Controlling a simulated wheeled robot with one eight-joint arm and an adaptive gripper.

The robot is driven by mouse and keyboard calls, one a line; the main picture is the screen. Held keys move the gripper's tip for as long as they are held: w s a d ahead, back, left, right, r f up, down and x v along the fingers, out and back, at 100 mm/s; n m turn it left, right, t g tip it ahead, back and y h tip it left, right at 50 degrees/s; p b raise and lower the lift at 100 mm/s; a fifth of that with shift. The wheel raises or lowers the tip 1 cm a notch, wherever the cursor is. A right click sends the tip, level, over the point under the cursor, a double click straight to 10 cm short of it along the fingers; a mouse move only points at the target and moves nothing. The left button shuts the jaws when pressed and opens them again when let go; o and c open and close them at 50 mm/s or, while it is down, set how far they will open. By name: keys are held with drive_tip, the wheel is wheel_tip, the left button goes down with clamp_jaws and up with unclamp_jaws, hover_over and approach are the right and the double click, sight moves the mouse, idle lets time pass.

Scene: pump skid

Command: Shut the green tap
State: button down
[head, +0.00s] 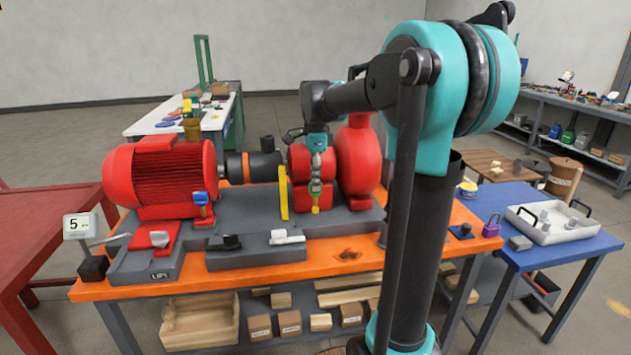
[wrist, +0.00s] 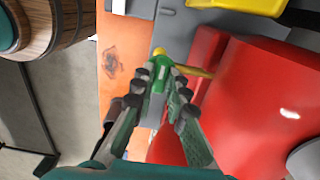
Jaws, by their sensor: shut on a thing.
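The green tap (head: 316,187) stands at the front of the grey pump skid, before the red pump housing. Yellow parts show below its green handle. My gripper (head: 318,168) reaches down to it from above and behind. In the wrist view the green handle (wrist: 158,72) lies between the two fingers of my gripper (wrist: 167,88), which are shut on it. A yellow end shows past the fingertips, and a thin yellow piece sticks out to the right. The fingers partly hide the handle, and I cannot tell how far it is turned.
A blue-handled tap (head: 200,199) stands left on the skid by the red motor (head: 160,180). A red lever (head: 152,237), a black lever (head: 225,242) and a white lever (head: 287,237) sit along the front. A yellow plate (head: 283,192) stands just left of the green tap.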

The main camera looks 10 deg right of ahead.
drive_tip(key=c, duration=1.5)
unclamp_jaws()
drive_tip(key=shift+c, duration=0.2)
wheel_tip(320, 180, up, 12)
